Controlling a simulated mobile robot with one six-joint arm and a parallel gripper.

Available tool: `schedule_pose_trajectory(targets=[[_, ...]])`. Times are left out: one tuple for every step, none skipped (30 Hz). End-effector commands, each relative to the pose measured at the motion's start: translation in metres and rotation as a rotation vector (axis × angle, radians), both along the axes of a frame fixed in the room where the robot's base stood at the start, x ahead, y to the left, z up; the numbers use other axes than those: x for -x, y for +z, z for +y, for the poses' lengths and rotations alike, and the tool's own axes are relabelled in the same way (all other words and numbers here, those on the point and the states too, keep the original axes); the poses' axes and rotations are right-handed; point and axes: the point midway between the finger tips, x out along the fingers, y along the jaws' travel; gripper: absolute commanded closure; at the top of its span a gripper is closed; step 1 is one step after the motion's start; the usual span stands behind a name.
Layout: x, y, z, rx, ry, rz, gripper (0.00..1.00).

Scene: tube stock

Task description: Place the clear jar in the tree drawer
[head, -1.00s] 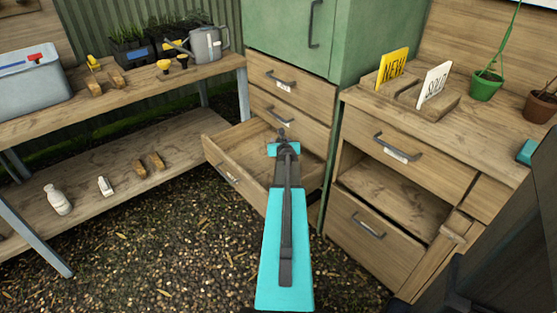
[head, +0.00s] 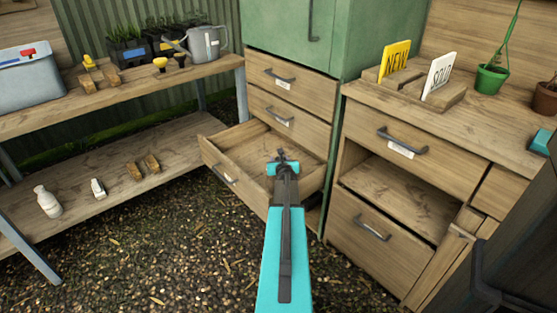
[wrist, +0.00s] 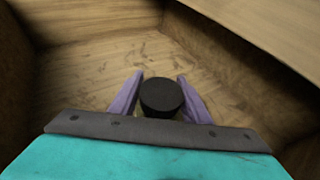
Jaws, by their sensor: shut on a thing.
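In the wrist view my gripper (wrist: 160,92) has its two purple fingers on either side of a jar, of which mostly the round black lid (wrist: 161,95) shows. The jar's clear body is largely hidden below the lid. The open drawer (head: 224,179) stands pulled out below the green cabinet, and my gripper (head: 281,155) is over it in the head view. The drawer's bare wooden floor (wrist: 100,75) shows under and around the jar in the wrist view. I cannot tell whether the jar touches that floor. No tree label can be read on the drawer.
Two shut drawers (head: 290,98) are above the open one. A wooden bench with drawers (head: 415,165) stands close on the right. A shelf rack (head: 110,185) with bottles and blocks is on the left. Gravel floor lies clear between.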

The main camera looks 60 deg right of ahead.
Motion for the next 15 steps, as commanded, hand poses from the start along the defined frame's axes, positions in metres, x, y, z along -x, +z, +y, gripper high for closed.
schedule_pose_trajectory(targets=[[0.0,0.0007,-0.0001,0.001,-0.001,0.0,0.89],[0.0,0.0008,-0.0002,0.001,-0.001,0.0,0.89],[0.0,0.0009,-0.0001,0.001,-0.001,0.0,0.89],[0.0,0.0009,-0.0001,0.001,0.0,-0.001,0.89],[0.0,0.0009,-0.0001,0.001,0.0,-0.001,0.89],[0.0,0.0009,-0.0001,0.0,0.0,0.0,0.89],[0.0,0.0009,-0.0002,0.0,0.0,0.0,0.89],[-0.0001,0.0008,-0.0003,0.0,0.0,0.0,0.89],[-0.0005,0.0009,-0.0009,0.0,0.0,0.0,0.89],[-0.0011,0.0009,-0.0014,0.001,0.0,-0.001,0.89],[-0.0016,0.0008,-0.0023,0.0,0.0,0.0,0.89],[-0.0028,0.0008,-0.0038,0.001,0.0,-0.001,0.89],[-0.0041,0.0007,-0.0053,0.001,0.0,0.0,0.89],[-0.0054,0.0008,-0.007,0.001,0.0,0.0,0.89],[-0.0075,0.0007,-0.0097,0.001,0.0,0.0,0.89]])
